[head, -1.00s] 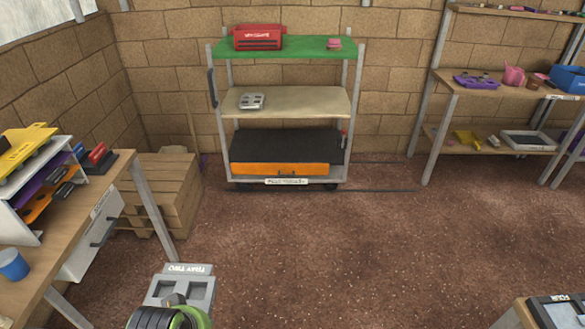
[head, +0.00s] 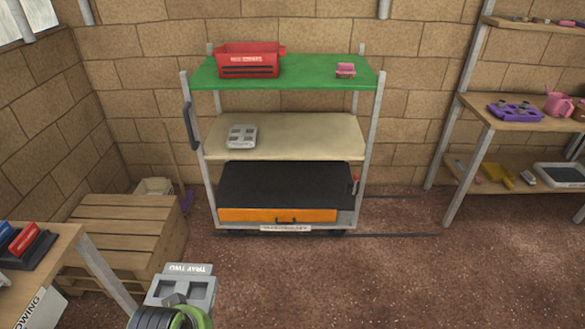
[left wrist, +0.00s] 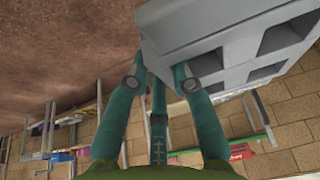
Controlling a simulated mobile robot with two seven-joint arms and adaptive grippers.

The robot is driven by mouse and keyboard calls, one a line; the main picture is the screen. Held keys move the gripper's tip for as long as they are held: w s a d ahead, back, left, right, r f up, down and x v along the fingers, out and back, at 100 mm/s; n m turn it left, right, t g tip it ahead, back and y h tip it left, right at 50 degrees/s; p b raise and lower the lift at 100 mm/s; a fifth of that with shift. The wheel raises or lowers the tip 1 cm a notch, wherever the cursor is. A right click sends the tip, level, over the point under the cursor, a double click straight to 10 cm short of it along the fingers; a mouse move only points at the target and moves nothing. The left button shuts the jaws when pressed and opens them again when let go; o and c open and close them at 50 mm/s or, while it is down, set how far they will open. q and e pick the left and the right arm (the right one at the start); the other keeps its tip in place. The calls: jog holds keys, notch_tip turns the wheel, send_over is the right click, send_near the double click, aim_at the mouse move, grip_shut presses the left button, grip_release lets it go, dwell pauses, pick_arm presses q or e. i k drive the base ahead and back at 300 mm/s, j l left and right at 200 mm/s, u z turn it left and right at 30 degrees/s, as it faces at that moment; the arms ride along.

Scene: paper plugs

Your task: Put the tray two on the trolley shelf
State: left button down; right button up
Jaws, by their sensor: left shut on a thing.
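A grey tray labelled "TRAY TWO" (head: 189,286) is at the bottom of the head view, left of centre. My left gripper (head: 180,305) is shut on it and holds it up in front of me. In the left wrist view the teal fingers (left wrist: 160,85) press against the grey tray (left wrist: 225,40). The trolley (head: 285,140) stands ahead against the brick wall, with a green top shelf (head: 310,72), a beige middle shelf (head: 310,137) and a black lower shelf (head: 285,186). My right gripper is out of view.
A similar grey tray (head: 242,137) sits on the left of the middle shelf; its right side is bare. A red bin (head: 249,60) and a pink item (head: 345,70) stand on top. Wooden crates (head: 130,232) are left. The floor ahead is clear.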

aim_at(301, 140)
jog(key=i+j+z, duration=0.15)
jog(key=i, duration=1.8)
jog(key=i+l+u, duration=0.1)
jog(key=i, duration=0.45)
jog(key=i+l, duration=0.15)
jog(key=i, duration=0.35)
jog(key=j+u, duration=0.05)
